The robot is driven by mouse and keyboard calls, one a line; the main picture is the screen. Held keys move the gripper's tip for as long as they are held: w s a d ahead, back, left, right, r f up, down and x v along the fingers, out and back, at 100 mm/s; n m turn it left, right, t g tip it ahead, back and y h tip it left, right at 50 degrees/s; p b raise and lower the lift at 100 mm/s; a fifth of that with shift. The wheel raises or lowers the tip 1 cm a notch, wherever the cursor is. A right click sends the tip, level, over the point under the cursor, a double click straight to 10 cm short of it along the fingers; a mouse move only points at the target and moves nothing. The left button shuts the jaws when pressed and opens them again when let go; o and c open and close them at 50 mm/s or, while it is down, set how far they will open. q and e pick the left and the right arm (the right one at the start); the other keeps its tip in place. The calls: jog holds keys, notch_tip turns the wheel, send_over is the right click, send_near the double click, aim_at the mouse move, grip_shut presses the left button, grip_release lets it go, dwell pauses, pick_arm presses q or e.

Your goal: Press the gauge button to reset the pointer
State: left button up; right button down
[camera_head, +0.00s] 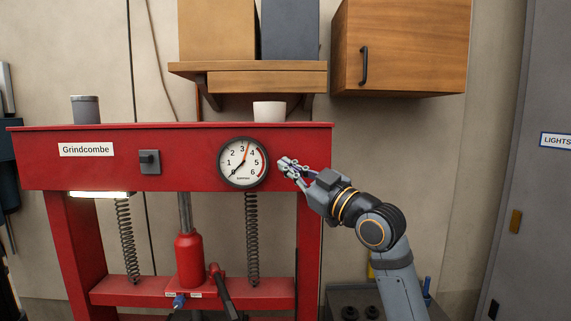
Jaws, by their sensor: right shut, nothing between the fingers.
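A round gauge (243,163) with a white face and dark rim is set in the red crossbeam of a press. It has an orange pointer up between 3 and 4 and a black pointer down at the lower left near 0. My right gripper (284,163) is shut and empty just right of the gauge rim, its fingertips toward the gauge. I cannot tell if it touches the beam. No separate gauge button can be made out; the fingers cover the area right of the dial. My left gripper is not in view.
The red press frame (100,160) fills the left, with a grey switch (150,161), springs and a red jack (189,259). A white cup (269,111) and a grey can (86,109) stand on top. A wooden shelf (268,80) and cabinet (400,45) hang above.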

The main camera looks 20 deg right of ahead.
jog(key=shift+w, duration=0.1)
dwell(0.6)
jog(key=shift+w+d, duration=0.15)
jog(key=shift+w, duration=0.2)
jog(key=shift+w+d, duration=0.1)
jog(key=shift+w, duration=0.3)
dwell(0.6)
dwell(0.4)
jog(key=shift+s+a, duration=0.25)
jog(key=shift+s, duration=0.55)
jog(key=shift+s, duration=0.1)
jog(key=s, duration=0.2)
jog(key=s+a, duration=0.1)
jog(key=s, duration=0.1)
jog(key=shift+s+a, duration=0.2)
jog(key=shift+s, duration=0.1)
